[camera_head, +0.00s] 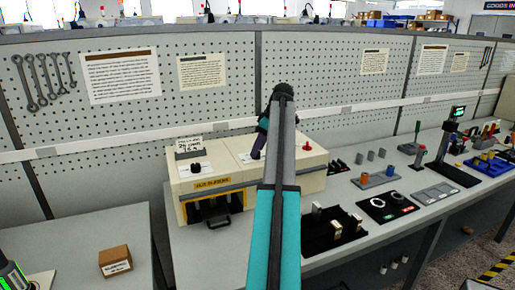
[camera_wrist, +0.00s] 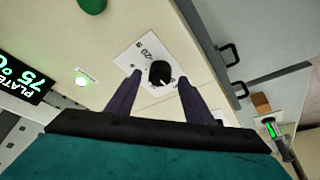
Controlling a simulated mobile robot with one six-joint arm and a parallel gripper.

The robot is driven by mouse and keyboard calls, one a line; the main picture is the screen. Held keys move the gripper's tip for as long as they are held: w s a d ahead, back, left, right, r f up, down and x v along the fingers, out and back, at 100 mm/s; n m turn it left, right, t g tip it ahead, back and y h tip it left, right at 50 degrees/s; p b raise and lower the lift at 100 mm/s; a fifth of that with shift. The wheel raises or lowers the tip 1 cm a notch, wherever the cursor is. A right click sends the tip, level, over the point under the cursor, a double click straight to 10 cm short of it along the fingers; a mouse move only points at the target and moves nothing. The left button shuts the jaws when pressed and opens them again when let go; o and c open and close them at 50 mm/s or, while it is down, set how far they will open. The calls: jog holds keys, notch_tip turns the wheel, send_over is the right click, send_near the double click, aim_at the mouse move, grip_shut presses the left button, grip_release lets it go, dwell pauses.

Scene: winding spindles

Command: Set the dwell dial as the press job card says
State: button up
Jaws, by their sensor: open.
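The dial (camera_wrist: 160,72) is a black knob on a white plate (camera_wrist: 133,62) on the cream press top, in the wrist view. A "20" shows on the plate; other marks are too small to read. A pale mark shows on the knob's lower side. My gripper (camera_wrist: 160,98) is open and empty, its dark fingers on either side of the dial in the picture. I cannot tell whether they reach down around it. In the head view my gripper (camera_head: 261,142) is over the right part of the press (camera_head: 222,190); my arm hides part of it.
A second black knob (camera_head: 196,168) stands on the press's left, in front of a small sign (camera_head: 190,147). A red knob (camera_head: 307,148) is at its right. A lit display (camera_wrist: 22,78) reads "PLATE… 75". Paper sheets (camera_head: 120,76) hang on the pegboard. A black tray (camera_head: 334,234) lies right.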

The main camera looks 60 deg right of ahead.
jog(key=shift+w+f, duration=0.2)
jog(key=shift+f, duration=0.25)
jog(key=shift+c, duration=0.4)
jog(key=c, duration=0.9)
jog(key=shift+c, duration=0.2)
